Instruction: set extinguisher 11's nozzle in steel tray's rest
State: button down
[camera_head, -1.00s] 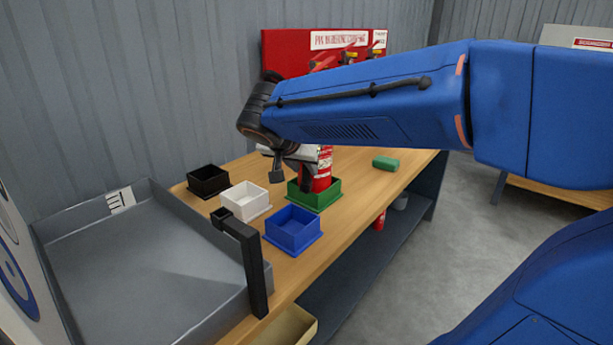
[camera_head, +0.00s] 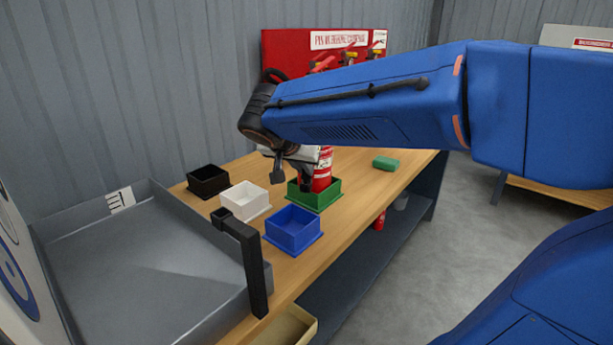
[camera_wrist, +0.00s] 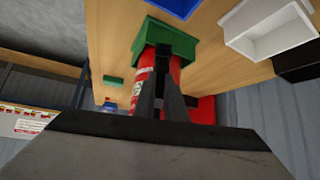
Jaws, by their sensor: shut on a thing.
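A red extinguisher (camera_head: 323,172) stands upright in the green holder (camera_head: 326,200) on the bench. I cannot read its number. It also shows in the wrist view (camera_wrist: 143,83), behind my fingers. My gripper (camera_head: 291,182) is beside it, on its left in the head view. In the wrist view my gripper (camera_wrist: 162,92) is shut on a dark piece, which I take for the nozzle; the fingers mostly hide it. The steel tray (camera_head: 130,265) is at the left. A black post with a bracket, seemingly the rest (camera_head: 240,228), stands at its right edge.
Blue (camera_head: 292,232), white (camera_head: 246,200) and black (camera_head: 207,182) open holders stand between gripper and tray. A green block (camera_head: 386,163) lies to the right. A red board (camera_head: 285,50) with extinguishers is behind. A yellowish bin (camera_head: 295,328) is below the bench edge.

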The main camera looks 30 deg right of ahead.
jog(key=shift+r, duration=0.2)
dwell(0.5)
jog(key=shift+r, duration=1.3)
